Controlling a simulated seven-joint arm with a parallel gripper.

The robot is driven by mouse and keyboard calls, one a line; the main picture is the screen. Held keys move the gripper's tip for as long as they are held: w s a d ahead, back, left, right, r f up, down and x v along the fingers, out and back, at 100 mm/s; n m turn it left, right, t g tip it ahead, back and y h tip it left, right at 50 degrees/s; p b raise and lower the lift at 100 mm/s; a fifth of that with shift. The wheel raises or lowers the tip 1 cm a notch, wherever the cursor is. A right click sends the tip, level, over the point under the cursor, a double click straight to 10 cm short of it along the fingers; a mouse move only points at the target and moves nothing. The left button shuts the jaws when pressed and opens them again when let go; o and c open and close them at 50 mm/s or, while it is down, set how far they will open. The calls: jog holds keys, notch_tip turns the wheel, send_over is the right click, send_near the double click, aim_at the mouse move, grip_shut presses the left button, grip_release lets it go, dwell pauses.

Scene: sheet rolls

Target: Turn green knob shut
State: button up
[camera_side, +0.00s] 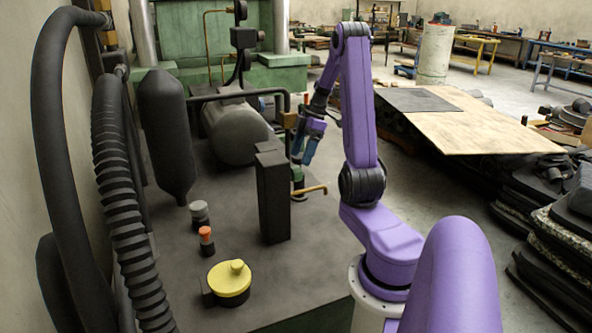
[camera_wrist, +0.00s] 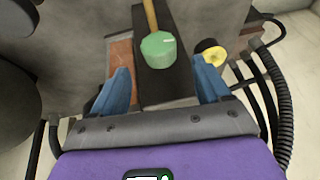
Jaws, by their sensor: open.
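The green knob (camera_wrist: 158,52) is a round cap with a short white mark on its face, pointing right in the wrist view. A brass pipe (camera_wrist: 150,14) runs up to it from behind. In the side view, only a small part of the green knob (camera_side: 297,174) shows, just below my fingertips, beside the tall dark box. My gripper (camera_side: 302,160) has blue fingers pointing down. In the wrist view, my gripper (camera_wrist: 160,68) is open, with a finger on each side of the knob and visible gaps. Contact cannot be told from the side view.
A tall dark box (camera_side: 272,195) stands close left of my gripper. A yellow knob (camera_side: 230,280), an orange-topped knob (camera_side: 206,238) and a grey knob (camera_side: 199,212) stand on the dark bench (camera_side: 300,270). Thick black hoses (camera_side: 118,190) rise at left. Bare bench lies in front.

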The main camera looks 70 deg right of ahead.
aim_at(296, 167)
jog(key=x, duration=0.6)
jog(key=c, duration=1)
